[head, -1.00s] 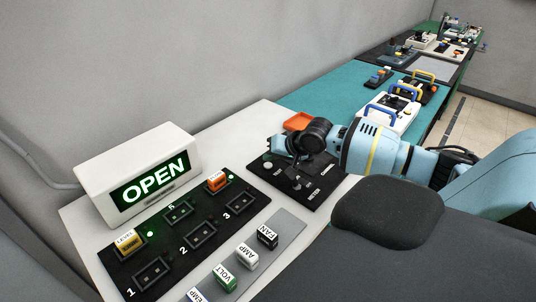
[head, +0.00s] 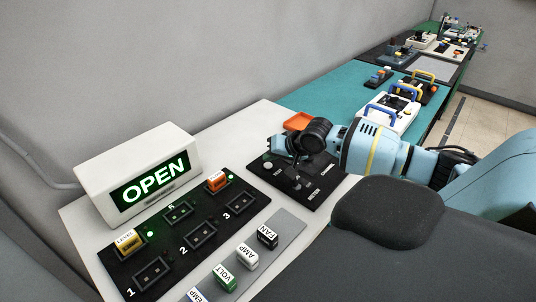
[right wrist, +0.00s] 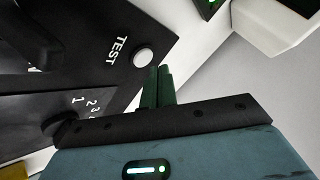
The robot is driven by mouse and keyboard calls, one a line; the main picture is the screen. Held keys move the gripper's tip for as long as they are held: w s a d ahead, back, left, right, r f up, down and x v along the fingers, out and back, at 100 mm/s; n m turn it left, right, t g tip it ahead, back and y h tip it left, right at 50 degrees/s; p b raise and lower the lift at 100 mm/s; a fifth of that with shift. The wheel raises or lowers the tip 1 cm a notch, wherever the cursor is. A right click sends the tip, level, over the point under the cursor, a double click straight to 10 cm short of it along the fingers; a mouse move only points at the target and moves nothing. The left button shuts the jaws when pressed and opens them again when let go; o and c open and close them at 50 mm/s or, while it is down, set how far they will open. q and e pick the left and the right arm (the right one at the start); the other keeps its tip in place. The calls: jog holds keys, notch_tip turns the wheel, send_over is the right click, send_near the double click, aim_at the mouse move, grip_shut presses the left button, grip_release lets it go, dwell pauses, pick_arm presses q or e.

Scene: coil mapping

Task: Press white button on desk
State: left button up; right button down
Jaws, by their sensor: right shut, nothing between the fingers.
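The round white button (right wrist: 143,57) sits on a black panel beside the word TEST in the right wrist view. It also shows as a small pale disc (head: 267,165) at the panel's left side in the head view. My right gripper (right wrist: 159,69) is shut and empty, its dark green fingertips close to the button's lower right edge in the wrist view. I cannot tell whether they touch it. In the head view my right gripper (head: 271,143) reaches in from the right over the panel's far left corner. My left gripper is not in view.
A lit OPEN sign (head: 155,183) stands left on the white desk. A black socket board (head: 181,261) with labelled modules lies in front of it. A black dial (right wrist: 58,130) is on the panel.

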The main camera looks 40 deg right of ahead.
jog(key=shift+f, duration=0.1)
jog(key=shift+f, duration=0.3)
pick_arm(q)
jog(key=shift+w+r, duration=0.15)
pick_arm(e)
jog(key=shift+f, duration=0.45)
dwell(0.7)
jog(key=shift+r+p, duration=0.65)
jog(key=shift+r, duration=0.25)
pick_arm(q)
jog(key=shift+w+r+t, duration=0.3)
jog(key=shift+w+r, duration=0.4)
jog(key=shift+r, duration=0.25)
